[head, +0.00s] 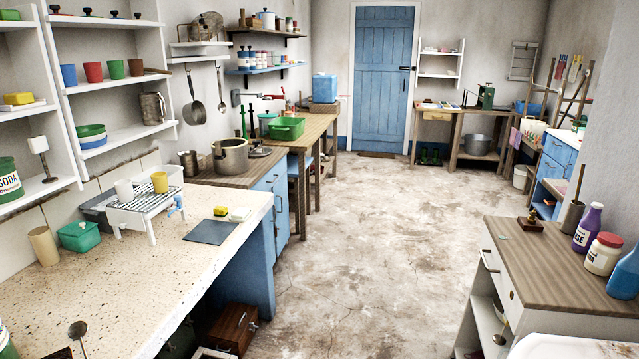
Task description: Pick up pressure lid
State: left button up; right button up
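No gripper of mine is in the head view. A metal pot (231,156) with a dark side handle stands on the wooden-topped counter beyond the speckled worktop, on the left side of the room. A flat, dark-grey round piece (259,152) lies just right of and behind it. It looks like a lid, but it is small and partly hidden by the pot, so I cannot tell for sure that it is the pressure lid.
A speckled worktop (130,275) fills the left foreground, with a wire rack (150,200) on it. A green basin (287,128) stands on a farther bench. A brown-topped cabinet (565,265) stands at right. The floor (375,240) between is mostly clear.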

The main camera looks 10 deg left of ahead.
aim_at(257, 150)
jog(key=i+j, duration=0.1)
jog(key=i, duration=0.5)
jog(key=i+j+z, duration=0.1)
jog(key=i, duration=0.5)
jog(key=i+j, duration=0.1)
jog(key=i, duration=0.45)
jog(key=z, duration=0.05)
